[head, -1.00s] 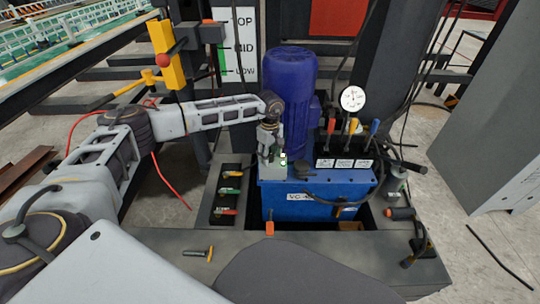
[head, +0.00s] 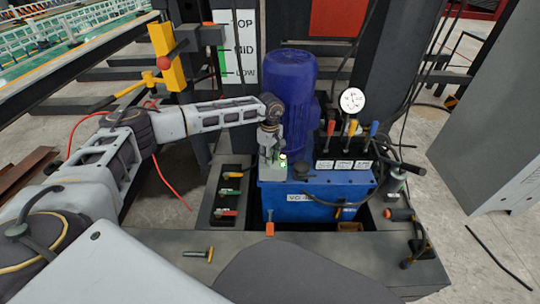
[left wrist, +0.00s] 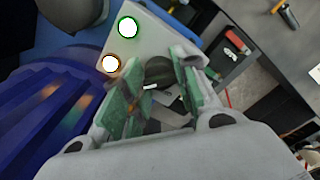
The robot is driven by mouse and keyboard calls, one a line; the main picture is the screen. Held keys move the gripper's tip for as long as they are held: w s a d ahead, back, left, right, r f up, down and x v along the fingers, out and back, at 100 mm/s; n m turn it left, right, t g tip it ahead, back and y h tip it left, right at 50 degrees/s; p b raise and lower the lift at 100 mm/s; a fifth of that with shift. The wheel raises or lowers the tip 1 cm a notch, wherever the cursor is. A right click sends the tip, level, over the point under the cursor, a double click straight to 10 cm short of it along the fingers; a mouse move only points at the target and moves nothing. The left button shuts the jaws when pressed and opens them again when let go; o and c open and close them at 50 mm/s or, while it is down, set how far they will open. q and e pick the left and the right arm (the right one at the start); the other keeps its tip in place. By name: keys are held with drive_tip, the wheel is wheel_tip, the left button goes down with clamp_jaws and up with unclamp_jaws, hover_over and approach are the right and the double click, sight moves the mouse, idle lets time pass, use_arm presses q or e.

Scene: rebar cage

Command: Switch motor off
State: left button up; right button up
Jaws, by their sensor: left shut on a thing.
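The motor (head: 292,95) is a blue ribbed cylinder standing upright on a blue tank (head: 300,205); its ribs also fill the left of the left wrist view (left wrist: 45,110). Beside it is a light grey switch box (head: 272,173), whose face (left wrist: 150,35) carries a green-ringed lamp (left wrist: 128,27) and an orange-ringed lamp (left wrist: 110,63), both lit. My left gripper (left wrist: 152,88) has green-padded fingers on both sides of a dark switch knob (left wrist: 158,70) and is shut on it. In the head view the gripper (head: 268,145) is over the box and hides the knob. My right gripper is not in view.
Red, yellow and blue levers (head: 352,128) and a pressure gauge (head: 352,101) stand right of the motor. A tray of tools (head: 228,196) lies left of the tank. A screwdriver-like tool (head: 198,252) lies on the dark front ledge (head: 160,262).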

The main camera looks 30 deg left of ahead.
use_arm(q)
drive_tip(key=shift+r+n, duration=0.1)
drive_tip(key=shift+n, duration=0.2)
drive_tip(key=shift+n+p, duration=0.8)
drive_tip(key=shift+n, duration=0.1)
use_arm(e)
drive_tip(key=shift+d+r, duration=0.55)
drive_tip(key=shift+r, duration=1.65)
use_arm(q)
drive_tip(key=n+p, duration=0.3)
drive_tip(key=n, duration=0.2)
drive_tip(key=n+p, duration=0.2)
drive_tip(key=n, duration=0.1)
drive_tip(key=n+p, duration=0.2)
drive_tip(key=shift+n, duration=0.3)
drive_tip(key=shift+n+p, duration=0.65)
drive_tip(key=shift+n, duration=0.65)
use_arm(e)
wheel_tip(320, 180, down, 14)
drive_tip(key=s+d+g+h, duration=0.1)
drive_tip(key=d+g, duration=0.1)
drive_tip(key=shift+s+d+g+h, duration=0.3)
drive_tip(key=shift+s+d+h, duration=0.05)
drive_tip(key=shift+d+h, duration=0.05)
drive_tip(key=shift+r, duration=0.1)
use_arm(q)
drive_tip(key=shift+w, duration=0.1)
drive_tip(key=o, duration=1)
